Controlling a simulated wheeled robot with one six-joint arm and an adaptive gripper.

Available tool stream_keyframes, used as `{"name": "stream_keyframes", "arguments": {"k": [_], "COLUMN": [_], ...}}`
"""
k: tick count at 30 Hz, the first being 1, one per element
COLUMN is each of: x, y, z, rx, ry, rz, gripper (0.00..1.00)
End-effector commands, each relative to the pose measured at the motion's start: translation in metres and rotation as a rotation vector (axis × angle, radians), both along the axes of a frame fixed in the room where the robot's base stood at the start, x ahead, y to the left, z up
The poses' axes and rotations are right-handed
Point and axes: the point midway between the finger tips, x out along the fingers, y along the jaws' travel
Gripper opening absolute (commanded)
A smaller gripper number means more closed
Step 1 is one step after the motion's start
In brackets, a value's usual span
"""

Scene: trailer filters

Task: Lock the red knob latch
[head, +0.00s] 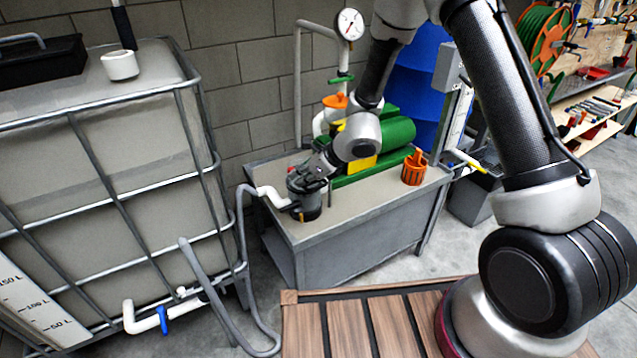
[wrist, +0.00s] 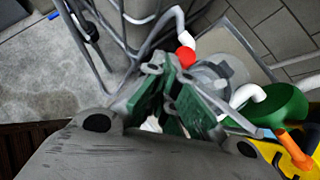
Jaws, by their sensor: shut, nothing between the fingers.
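The red knob (wrist: 186,58) shows in the wrist view just beyond and to the right of my fingertips. It sits by the left side of a grey round filter housing (wrist: 213,74). In the head view the dark housing (head: 311,207) stands at the left front of the grey bench, and I cannot make out the red knob there. My gripper (head: 318,168) is over the housing, pointing down and left. In the wrist view my gripper (wrist: 164,77) is shut and empty, with green finger pads. Whether the fingertips touch the knob, I cannot tell.
The grey bench (head: 350,222) also bears a green cylinder (head: 397,133) and an orange cup-like part (head: 414,168). A white pipe (head: 272,196) meets the housing from the left. A caged tank (head: 100,175) stands left, with a grey hose (head: 243,270) between.

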Motion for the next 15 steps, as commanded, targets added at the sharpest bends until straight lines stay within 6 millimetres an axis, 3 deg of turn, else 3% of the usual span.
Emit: {"name": "stream_keyframes", "arguments": {"k": [6, 15], "x": [0.019, 0.030], "y": [0.023, 0.034], "z": [0.000, 0.000], "rx": [0.000, 0.000], "ry": [-0.002, -0.001], "rz": [0.016, 0.021], "gripper": [0.00, 0.00]}}
